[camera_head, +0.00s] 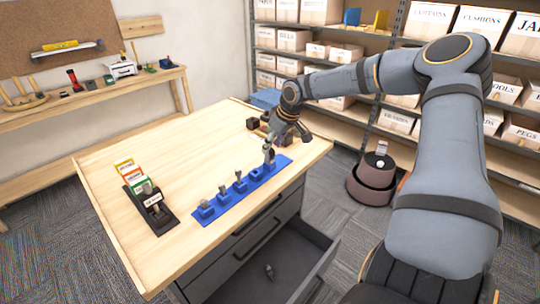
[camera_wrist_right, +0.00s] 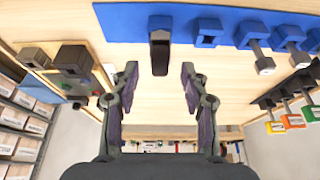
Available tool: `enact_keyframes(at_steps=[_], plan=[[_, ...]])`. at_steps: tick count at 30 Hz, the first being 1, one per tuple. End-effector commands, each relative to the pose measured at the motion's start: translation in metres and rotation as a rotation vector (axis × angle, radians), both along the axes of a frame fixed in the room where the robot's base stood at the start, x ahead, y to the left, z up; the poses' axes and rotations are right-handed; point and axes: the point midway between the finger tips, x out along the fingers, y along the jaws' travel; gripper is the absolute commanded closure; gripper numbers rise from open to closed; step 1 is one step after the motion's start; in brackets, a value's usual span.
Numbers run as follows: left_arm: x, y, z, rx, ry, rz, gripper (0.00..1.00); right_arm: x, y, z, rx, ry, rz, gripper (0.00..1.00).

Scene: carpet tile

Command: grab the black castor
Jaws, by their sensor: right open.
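A dark upright piece, which looks like the black castor (camera_head: 268,153), stands at the far end of the blue strip (camera_head: 228,204) on the wooden table. In the right wrist view the black castor (camera_wrist_right: 159,50) is centred just beyond the fingertips, with a grey patch on its face. My right gripper (camera_head: 285,134) is over the table's far right part, close beside the castor. In the wrist view its fingers (camera_wrist_right: 160,74) are spread apart with nothing between them. My left gripper is not in view.
Several blue holders with grey pegs line the strip, and one blue block (camera_wrist_right: 208,32) looks empty. Dark blocks (camera_wrist_right: 72,60) lie behind the gripper. A black rack with coloured cards (camera_head: 148,200) stands left. A drawer (camera_head: 275,262) hangs open below.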

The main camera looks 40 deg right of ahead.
Motion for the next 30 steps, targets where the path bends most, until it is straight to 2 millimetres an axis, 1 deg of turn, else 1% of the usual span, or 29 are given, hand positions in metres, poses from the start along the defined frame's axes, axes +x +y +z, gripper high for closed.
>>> enact_keyframes(at_steps=[1, 4, 11, 14, 21, 22, 30], plan=[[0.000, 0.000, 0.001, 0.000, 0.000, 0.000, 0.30, 0.002, 0.000, -0.006, -0.004, 0.005, 0.001, 0.55], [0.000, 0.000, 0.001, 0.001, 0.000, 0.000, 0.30, 0.006, 0.000, -0.015, -0.002, 0.002, 0.000, 0.55], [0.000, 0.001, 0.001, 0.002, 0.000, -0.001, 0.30, 0.008, 0.000, -0.017, -0.001, -0.002, 0.001, 0.55], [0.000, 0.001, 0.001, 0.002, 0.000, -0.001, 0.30, 0.008, 0.000, -0.017, -0.001, -0.002, 0.001, 0.66], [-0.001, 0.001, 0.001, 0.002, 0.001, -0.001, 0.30, 0.008, 0.000, -0.017, -0.001, -0.002, 0.001, 0.98], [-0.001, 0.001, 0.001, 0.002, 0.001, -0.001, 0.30, 0.008, 0.000, -0.017, -0.001, -0.002, 0.001, 1.00], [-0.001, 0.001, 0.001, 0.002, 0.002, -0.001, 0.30, 0.008, 0.000, -0.017, -0.001, -0.002, 0.001, 1.00]])
